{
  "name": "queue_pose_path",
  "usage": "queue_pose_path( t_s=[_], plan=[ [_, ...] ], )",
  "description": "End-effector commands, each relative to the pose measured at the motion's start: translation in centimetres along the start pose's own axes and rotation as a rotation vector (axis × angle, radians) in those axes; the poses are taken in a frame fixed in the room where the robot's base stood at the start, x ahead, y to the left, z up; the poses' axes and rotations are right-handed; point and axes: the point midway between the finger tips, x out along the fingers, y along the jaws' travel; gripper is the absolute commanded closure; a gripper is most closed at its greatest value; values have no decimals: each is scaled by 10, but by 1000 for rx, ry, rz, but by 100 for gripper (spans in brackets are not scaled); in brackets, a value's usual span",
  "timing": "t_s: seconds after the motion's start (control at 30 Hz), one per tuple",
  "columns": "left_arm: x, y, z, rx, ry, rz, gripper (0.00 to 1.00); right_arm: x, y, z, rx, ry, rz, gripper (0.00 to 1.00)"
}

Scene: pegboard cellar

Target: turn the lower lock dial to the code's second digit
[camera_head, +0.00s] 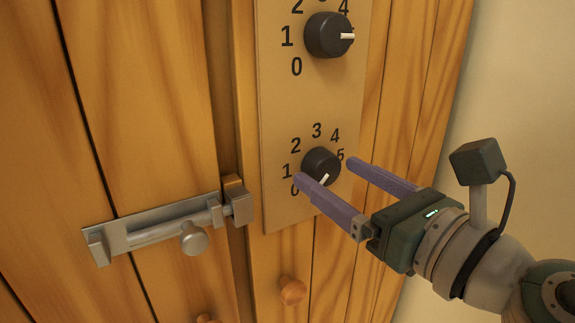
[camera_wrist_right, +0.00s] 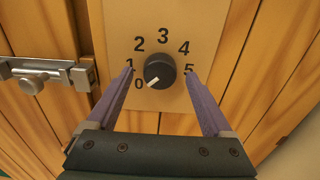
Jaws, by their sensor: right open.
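The lower lock dial (camera_head: 320,163) is a black knob on a tan panel (camera_head: 292,101), ringed by the digits 0 to 5. Its white pointer aims down and left, near the 0; this also shows on the dial in the right wrist view (camera_wrist_right: 159,72). My right gripper (camera_head: 324,169) is open, its purple fingers to the left and right of the dial. In the right wrist view the fingertips (camera_wrist_right: 160,73) lie apart from the knob on both sides. The code is not in view. My left gripper is not in view.
The upper dial (camera_head: 327,36) sits higher on the panel, its pointer to the right. A metal sliding bolt (camera_head: 160,228) crosses the wooden boards at the left. A round wooden knob (camera_head: 292,290) is below the panel. A plain wall (camera_head: 520,90) is at the right.

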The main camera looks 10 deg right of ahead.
Motion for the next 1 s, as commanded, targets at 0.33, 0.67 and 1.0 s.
queue_pose_path(
  t_s=[0.33, 0.67, 1.0],
  plan=[
    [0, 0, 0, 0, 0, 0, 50, 8, 0, 0, 1, 0, 1, 15],
    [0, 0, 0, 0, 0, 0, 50, 8, 0, 0, 1, 0, 0, 48],
    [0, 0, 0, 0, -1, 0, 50, 8, 0, 0, 1, 0, 0, 86]
  ],
)
